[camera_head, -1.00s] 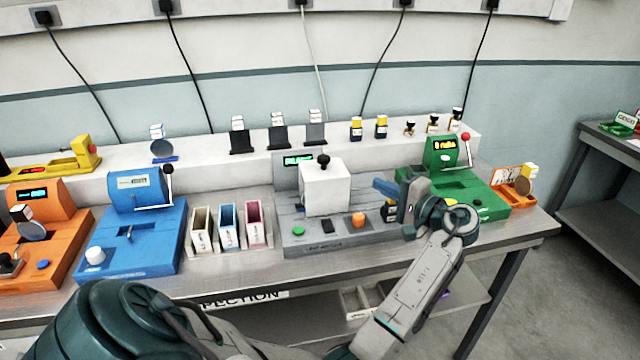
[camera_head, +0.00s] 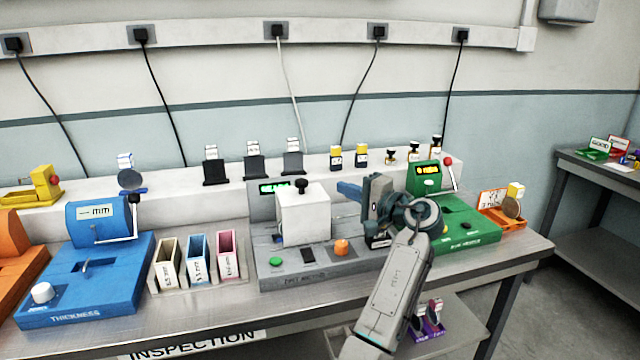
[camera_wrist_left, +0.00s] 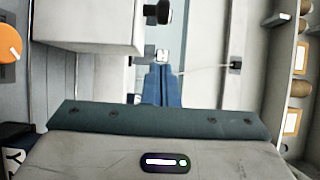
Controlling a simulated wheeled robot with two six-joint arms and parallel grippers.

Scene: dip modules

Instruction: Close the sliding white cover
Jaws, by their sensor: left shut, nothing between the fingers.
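The sliding white cover (camera_head: 303,218) is a white box with a black knob (camera_head: 301,186) on top. It sits on the left part of a grey station (camera_head: 330,262), in front of a small green display. My left gripper (camera_head: 345,190) is shut and empty, its blue fingers pointing left just right of the cover's upper part, apparently with a small gap. In the left wrist view the cover (camera_wrist_left: 88,25) is at the upper left, and the shut fingers (camera_wrist_left: 160,78) are beside it. My right gripper is out of view.
The station's front has a green button (camera_head: 276,262) and an orange knob (camera_head: 341,247). A green device (camera_head: 462,225) stands to the right. Three slotted bins (camera_head: 197,262) and a blue thickness device (camera_head: 90,275) stand to the left. Several small holders line the back ledge.

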